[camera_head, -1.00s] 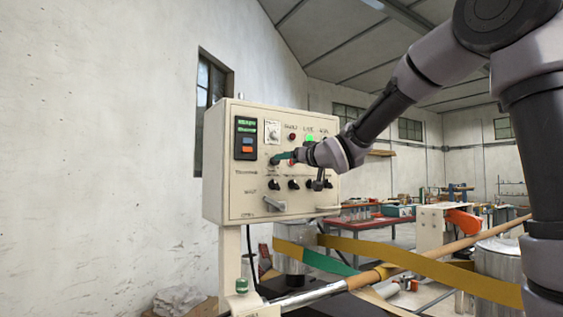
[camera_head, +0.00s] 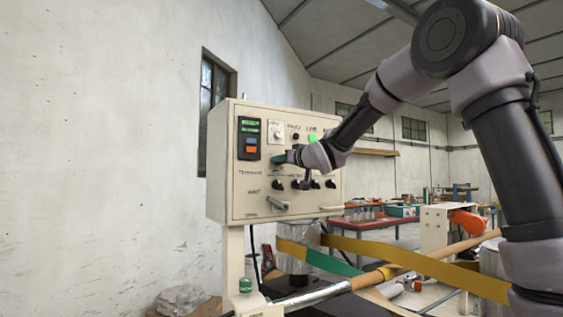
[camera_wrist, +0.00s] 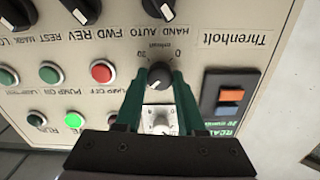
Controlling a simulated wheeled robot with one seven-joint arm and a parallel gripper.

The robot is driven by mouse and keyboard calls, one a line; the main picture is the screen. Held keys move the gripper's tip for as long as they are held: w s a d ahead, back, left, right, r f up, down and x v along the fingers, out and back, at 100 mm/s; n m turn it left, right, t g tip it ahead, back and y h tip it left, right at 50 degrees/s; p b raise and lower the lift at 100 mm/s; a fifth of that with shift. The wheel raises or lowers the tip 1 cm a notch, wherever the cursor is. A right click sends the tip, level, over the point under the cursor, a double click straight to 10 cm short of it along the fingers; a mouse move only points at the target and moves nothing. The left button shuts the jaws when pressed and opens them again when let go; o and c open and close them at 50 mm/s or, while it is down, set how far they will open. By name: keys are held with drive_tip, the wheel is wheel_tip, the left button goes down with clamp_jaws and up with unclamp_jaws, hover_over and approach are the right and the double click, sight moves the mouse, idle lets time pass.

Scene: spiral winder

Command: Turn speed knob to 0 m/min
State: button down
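The speed knob (camera_wrist: 159,75) is a round black dial on the cream control panel (camera_head: 227,190). In the wrist view, which shows the panel upside down, a 20 is printed on one side of it and a 0 on the other. My gripper (camera_wrist: 160,78) has its two green fingers apart, one on each side of the knob, with what looks like a narrow gap to it. In the head view my gripper (camera_head: 279,160) is at the panel's upper middle and hides the knob. The knob's exact pointer direction is hard to tell.
A display with orange and blue buttons (camera_head: 250,146) is beside the knob. A white switch plate (camera_wrist: 159,119) lies between the fingers in the wrist view. Red (camera_wrist: 101,72) and green buttons and black selector knobs (camera_wrist: 82,8) are nearby. A bar with coloured strips runs below.

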idle(0.3)
drive_tip(key=shift+f+n, duration=0.15)
drive_tip(key=shift+n, duration=8.8)
drive_tip(key=shift+f+n, duration=0.1)
drive_tip(key=shift+n, duration=8.85)
